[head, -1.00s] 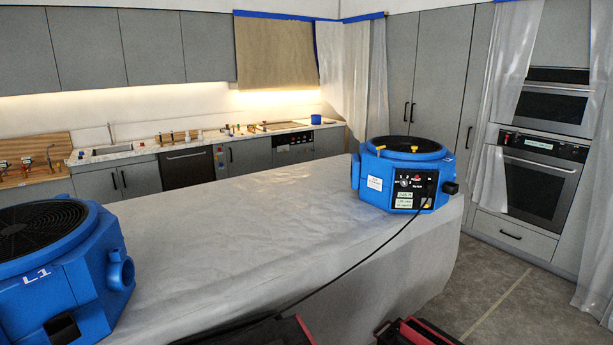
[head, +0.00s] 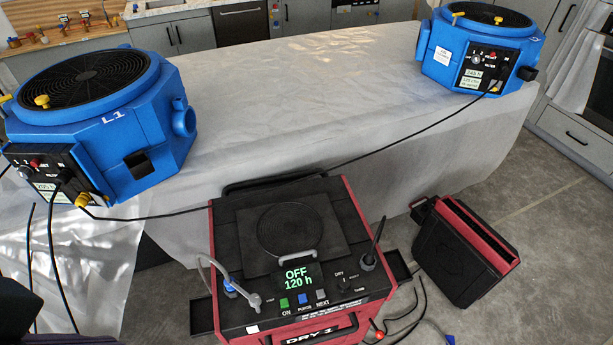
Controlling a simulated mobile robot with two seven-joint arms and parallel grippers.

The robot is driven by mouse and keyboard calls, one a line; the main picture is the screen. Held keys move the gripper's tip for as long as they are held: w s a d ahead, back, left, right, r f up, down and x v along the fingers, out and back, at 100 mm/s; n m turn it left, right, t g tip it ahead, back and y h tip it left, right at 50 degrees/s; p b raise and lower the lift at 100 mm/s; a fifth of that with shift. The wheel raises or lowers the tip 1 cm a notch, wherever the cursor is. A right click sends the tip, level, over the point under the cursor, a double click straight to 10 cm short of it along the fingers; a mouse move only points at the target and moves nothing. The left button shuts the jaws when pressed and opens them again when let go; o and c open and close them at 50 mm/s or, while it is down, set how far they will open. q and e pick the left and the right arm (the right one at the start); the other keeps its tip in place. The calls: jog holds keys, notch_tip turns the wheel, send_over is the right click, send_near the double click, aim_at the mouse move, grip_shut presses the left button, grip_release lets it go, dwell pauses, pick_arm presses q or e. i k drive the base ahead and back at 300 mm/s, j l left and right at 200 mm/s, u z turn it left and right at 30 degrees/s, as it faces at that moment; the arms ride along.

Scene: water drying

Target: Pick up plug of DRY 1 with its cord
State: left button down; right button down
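DRY 1 (head: 225,235) is a black and red dehumidifier in the lower middle of the head view, labelled "DRY 1" on its front. Its display (head: 298,278) reads "OFF 120 h". I cannot tell which piece is the plug. Neither gripper can be made out.
Blue air scrubbers, L1 (head: 140,135) and another (head: 435,60), stand on the sheeted counter (head: 300,110). A black cord (head: 350,158) runs between them behind DRY 1. A black and red case (head: 460,250) stands at right. Floor (head: 560,250) farther right is clear.

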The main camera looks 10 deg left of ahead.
aim_at(369, 259)
jog(key=j+z, duration=0.2)
jog(key=z, duration=0.15)
jog(key=i, duration=0.4)
jog(key=l+u, duration=0.15)
jog(key=l, duration=0.55)
jog(key=k+l+u, duration=0.2)
jog(key=l, duration=0.45)
jog(key=i, duration=0.1)
